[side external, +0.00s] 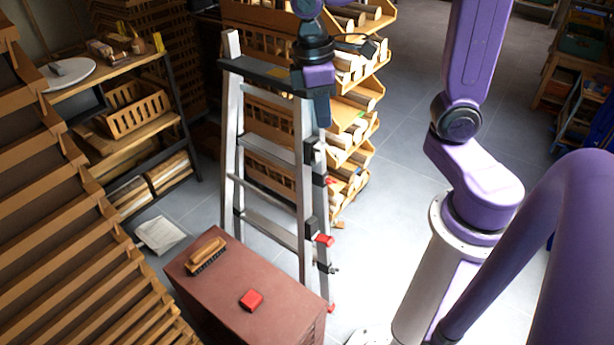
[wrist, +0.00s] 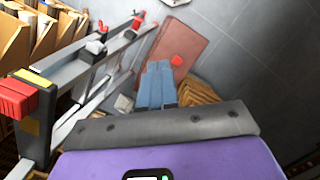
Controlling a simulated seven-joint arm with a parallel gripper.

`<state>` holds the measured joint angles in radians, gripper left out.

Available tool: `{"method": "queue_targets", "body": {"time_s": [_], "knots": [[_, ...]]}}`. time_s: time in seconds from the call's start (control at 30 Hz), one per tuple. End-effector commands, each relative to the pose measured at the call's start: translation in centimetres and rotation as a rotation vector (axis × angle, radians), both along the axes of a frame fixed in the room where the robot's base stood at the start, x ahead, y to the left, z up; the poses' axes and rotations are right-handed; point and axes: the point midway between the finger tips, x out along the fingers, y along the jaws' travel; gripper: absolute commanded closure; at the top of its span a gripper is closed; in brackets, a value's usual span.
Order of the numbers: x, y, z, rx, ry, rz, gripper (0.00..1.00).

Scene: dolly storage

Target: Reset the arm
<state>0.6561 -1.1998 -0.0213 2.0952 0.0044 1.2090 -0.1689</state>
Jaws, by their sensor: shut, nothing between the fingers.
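My gripper (side external: 322,112) hangs fingers-down near the top of the ladder in the side view, with its blue-grey fingers shut and nothing between them. In the wrist view the gripper (wrist: 157,82) shows its two fingers side by side, pointing towards the brown-red cabinet. The arm is purple and reaches in from the right. Whether the fingers touch the ladder cannot be told.
A grey stepladder (side external: 240,150) stands close beside my gripper. A brown-red cabinet (side external: 225,290) below carries a brush (side external: 206,256) and a red block (side external: 251,300). Shelves with wooden bins (side external: 350,130) stand behind the ladder. Floor (side external: 410,100) is open to the right.

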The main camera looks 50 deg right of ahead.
Motion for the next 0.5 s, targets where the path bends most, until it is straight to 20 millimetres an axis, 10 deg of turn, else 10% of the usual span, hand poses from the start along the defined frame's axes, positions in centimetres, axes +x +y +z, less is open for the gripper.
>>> {"method": "queue_targets", "body": {"time_s": [0.5], "knots": [[-12.2,1.4,-2.9,0.089,-0.109,0.317,1.0]]}}
